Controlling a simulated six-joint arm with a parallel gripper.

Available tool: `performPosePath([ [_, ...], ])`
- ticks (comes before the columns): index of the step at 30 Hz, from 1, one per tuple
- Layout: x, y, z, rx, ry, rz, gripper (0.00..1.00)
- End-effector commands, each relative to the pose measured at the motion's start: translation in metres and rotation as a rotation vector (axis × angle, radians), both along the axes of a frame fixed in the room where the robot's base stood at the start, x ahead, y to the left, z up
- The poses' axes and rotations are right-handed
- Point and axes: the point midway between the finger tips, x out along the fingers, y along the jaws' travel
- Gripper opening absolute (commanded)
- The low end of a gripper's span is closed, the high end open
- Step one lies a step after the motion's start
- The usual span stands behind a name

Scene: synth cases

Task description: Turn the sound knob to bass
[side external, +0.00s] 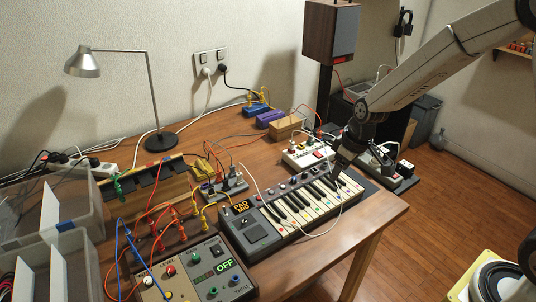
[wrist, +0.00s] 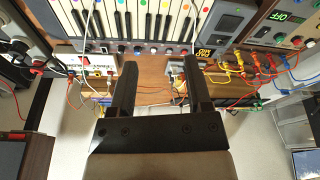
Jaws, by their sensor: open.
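A small keyboard (side external: 292,209) with a row of knobs along its back edge lies on the wooden table in the side view. The keyboard also shows upside down in the wrist view (wrist: 150,22), its knob row (wrist: 152,49) just beyond my fingertips. I cannot tell which knob is the sound knob; labels such as bass are too small to read. My gripper (wrist: 161,66) is open and empty in the wrist view, its fingers pointing toward the knob row. In the side view my gripper (side external: 341,165) is over the keyboard's right back part; whether it touches anything is unclear.
A grey control box (side external: 201,272) with an OFF display stands front left of the keyboard. A white box (side external: 306,155) with cables stands behind it. Loose cables cross the table, one white over the keyboard. A lamp (side external: 151,95) and clear bins (side external: 48,222) are left.

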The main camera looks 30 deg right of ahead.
Motion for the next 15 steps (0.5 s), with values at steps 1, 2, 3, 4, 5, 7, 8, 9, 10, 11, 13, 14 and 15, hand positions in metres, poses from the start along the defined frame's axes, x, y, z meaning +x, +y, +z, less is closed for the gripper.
performPosePath([
  [1, 0.013, -0.003, -0.006, 0.004, 0.001, 0.021, 0.63],
  [2, 0.021, -0.004, -0.008, 0.006, -0.001, 0.038, 0.63],
  [3, 0.03, -0.006, -0.012, 0.01, -0.002, 0.06, 0.63],
  [4, 0.038, -0.008, -0.015, 0.012, -0.005, 0.077, 0.63],
  [5, 0.045, -0.01, -0.018, 0.014, -0.008, 0.094, 0.63],
  [7, 0.061, -0.013, -0.026, 0.02, -0.013, 0.135, 0.63],
  [8, 0.068, -0.015, -0.029, 0.024, -0.017, 0.151, 0.63],
  [9, 0.077, -0.018, -0.034, 0.026, -0.021, 0.173, 0.63],
  [10, 0.083, -0.02, -0.037, 0.03, -0.026, 0.19, 0.63],
  [11, 0.09, -0.021, -0.041, 0.032, -0.03, 0.208, 0.63],
  [13, 0.104, -0.025, -0.051, 0.039, -0.04, 0.248, 0.63],
  [14, 0.11, -0.027, -0.055, 0.042, -0.046, 0.265, 0.63],
  [15, 0.118, -0.03, -0.061, 0.046, -0.052, 0.288, 0.63],
])
